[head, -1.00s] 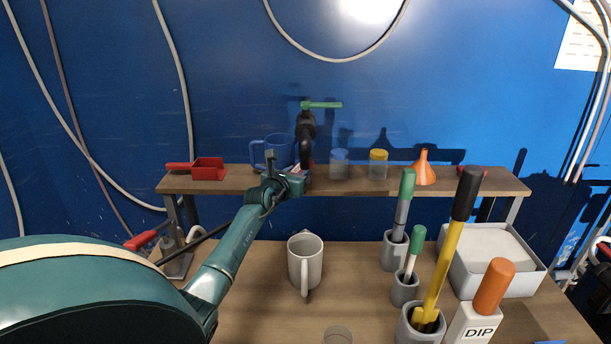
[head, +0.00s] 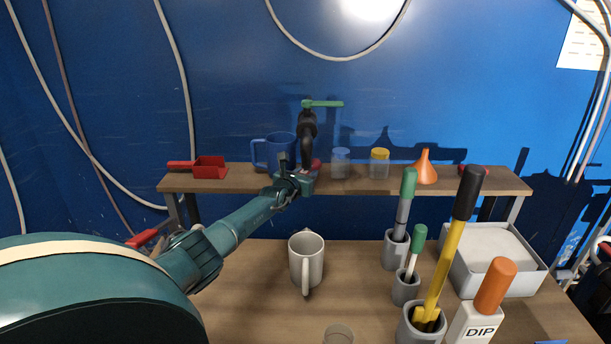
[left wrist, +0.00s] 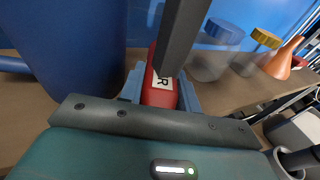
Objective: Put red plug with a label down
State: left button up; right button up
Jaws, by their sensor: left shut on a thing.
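The red plug (left wrist: 159,95) with a white label showing a dark letter, like an R, is between the fingers of my left gripper (left wrist: 160,84) in the left wrist view. The gripper is shut on it. A dark upright bar crosses in front and hides part of the plug. In the head view my left gripper (head: 304,174) is at the shelf (head: 460,184), just below a black fitting with a green handle (head: 308,125). A bit of red shows at the gripper there. I cannot tell whether the plug touches the shelf. My right gripper is not in view.
On the shelf, a blue mug (head: 278,150) stands close left of the gripper, and a blue-lidded jar (head: 340,163), yellow-lidded jar (head: 379,164) and orange funnel (head: 425,168) stand right. A red tray (head: 209,168) is far left. A white mug (head: 306,262) stands below.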

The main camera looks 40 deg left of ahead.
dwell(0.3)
pick_arm(q)
jog(key=shift+f, duration=0.25)
jog(key=o, duration=0.8)
jog(key=shift+r, duration=0.1)
